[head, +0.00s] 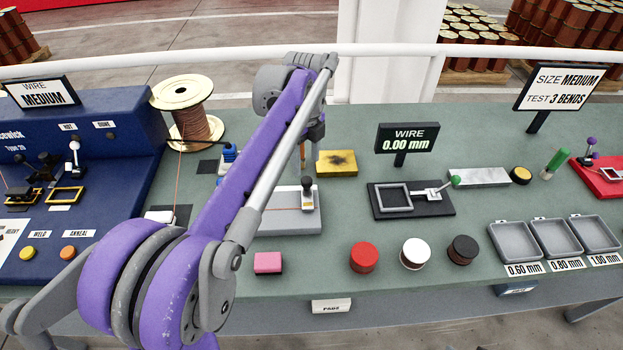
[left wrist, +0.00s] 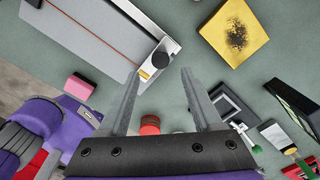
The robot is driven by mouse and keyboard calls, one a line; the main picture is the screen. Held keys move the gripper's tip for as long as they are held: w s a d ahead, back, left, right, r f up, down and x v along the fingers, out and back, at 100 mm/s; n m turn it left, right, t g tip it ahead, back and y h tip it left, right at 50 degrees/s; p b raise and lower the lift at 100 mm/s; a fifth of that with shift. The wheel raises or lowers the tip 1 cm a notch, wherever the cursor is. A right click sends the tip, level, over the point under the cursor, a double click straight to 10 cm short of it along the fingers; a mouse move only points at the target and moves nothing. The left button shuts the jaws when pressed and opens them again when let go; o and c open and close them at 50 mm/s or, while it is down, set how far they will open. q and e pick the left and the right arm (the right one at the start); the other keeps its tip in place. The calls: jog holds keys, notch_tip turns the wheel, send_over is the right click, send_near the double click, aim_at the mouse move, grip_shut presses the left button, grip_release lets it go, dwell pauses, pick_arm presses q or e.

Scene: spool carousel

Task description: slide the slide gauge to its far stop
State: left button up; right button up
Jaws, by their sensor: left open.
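A pale flat board (head: 278,222) carries a black knob (head: 307,188) on its right end; I take this as the slide gauge, though no label confirms it. The left wrist view shows the board (left wrist: 100,48), a thin reddish line along it, and the black knob (left wrist: 160,59) on a light strip at its end. My left gripper (left wrist: 160,74) is open and empty, its fingertips pointing towards the knob. I cannot tell whether they touch it. In the head view my left arm hides the board's left part. My right gripper is not in view.
A yellow pad (head: 337,163) lies behind the board and a pink block (head: 268,263) in front. To the right are a black plate (head: 430,208) with a green-knobbed slider, a "0.00 mm" display (head: 407,138), and red (head: 364,257), white and black spools. Green tabletop lies between.

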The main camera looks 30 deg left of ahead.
aim_at(307, 180)
pick_arm(q)
notch_tip(307, 180, down, 8)
jog(key=shift+r, duration=0.25)
grip_shut()
dwell(0.3)
dwell(1.1)
